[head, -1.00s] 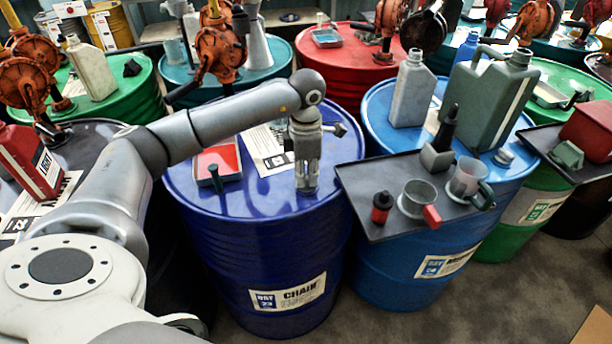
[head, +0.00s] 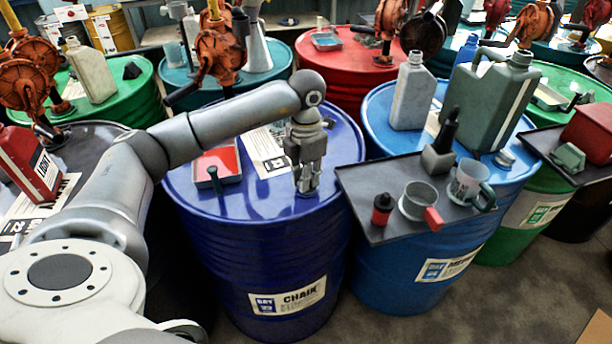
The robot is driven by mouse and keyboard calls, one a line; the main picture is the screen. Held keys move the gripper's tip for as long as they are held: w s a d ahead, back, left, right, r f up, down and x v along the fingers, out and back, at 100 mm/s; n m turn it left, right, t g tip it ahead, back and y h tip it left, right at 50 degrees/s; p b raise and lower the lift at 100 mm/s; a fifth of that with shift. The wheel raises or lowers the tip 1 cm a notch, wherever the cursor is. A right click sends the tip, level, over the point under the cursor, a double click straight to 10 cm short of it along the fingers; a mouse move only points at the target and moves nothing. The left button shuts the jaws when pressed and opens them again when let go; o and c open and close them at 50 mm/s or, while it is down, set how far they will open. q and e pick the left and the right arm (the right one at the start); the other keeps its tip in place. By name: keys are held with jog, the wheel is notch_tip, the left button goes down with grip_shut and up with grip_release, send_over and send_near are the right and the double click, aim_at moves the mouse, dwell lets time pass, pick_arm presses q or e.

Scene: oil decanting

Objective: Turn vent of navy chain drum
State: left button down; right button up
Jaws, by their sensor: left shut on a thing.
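The navy drum (head: 262,255) labelled "CHAIN" stands upright in the middle of the head view. My left gripper (head: 307,186) points down at the right part of its lid, with its fingertips close to the lid surface. It is shut on the vent, which is mostly hidden between the fingers. A tray with red liquid (head: 219,163) and a paper label lie on the same lid, left of the gripper. My right gripper is not in view.
Orange hand pumps (head: 218,60) stand behind. A red canister (head: 32,165) stands at the left.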

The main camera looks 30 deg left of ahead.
pick_arm(q)
jog(key=c, duration=1.4)
grip_release()
jog(key=shift+c, duration=0.2)
jog(key=shift+r, duration=0.15)
notch_tip(320, 180, up, 12)
jog(key=shift+f, duration=0.2)
